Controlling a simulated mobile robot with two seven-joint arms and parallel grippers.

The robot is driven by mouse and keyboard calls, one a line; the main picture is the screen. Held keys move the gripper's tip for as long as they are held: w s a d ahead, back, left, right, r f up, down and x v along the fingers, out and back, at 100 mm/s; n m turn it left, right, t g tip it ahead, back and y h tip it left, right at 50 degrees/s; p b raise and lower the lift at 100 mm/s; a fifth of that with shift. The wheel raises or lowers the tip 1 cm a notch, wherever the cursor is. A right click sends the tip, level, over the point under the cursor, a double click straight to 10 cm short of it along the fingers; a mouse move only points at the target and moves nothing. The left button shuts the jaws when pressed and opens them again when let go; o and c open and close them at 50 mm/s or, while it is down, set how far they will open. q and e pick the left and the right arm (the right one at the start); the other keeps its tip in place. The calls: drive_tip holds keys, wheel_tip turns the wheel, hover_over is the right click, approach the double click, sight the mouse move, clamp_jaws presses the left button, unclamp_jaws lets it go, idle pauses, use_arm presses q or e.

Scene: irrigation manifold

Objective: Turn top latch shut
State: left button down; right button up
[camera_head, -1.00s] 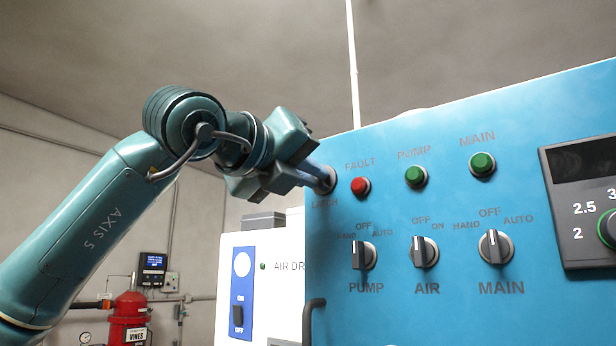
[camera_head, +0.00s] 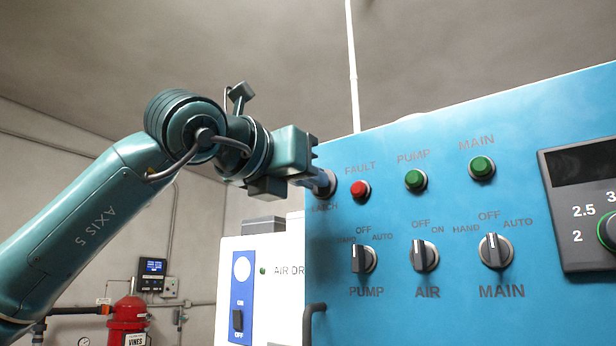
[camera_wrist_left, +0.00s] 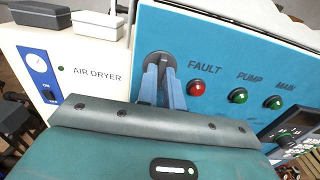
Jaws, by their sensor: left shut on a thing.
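The top latch (camera_head: 326,184) is a round grey fitting at the upper left of the blue panel, beside the "LATCH" lettering. In the left wrist view the latch (camera_wrist_left: 159,62) shows as a dark grey disc between the finger ends. My left gripper (camera_head: 318,180) reaches it from the left and is shut on the latch. In the left wrist view the two blue-grey fingers of my left gripper (camera_wrist_left: 161,80) run up to the latch. The fingers hide part of it. My right gripper is not in view.
The blue panel (camera_head: 450,130) carries a red fault light (camera_head: 360,190), green lights and several selector knobs right of the latch. A white air dryer box (camera_head: 285,310) stands behind at left. A dark handle (camera_head: 312,322) juts from the panel's lower left edge.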

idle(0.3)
use_arm(q)
drive_tip(key=c, duration=1.5)
unclamp_jaws()
drive_tip(key=shift+c, duration=0.2)
drive_tip(key=shift+s, duration=0.1)
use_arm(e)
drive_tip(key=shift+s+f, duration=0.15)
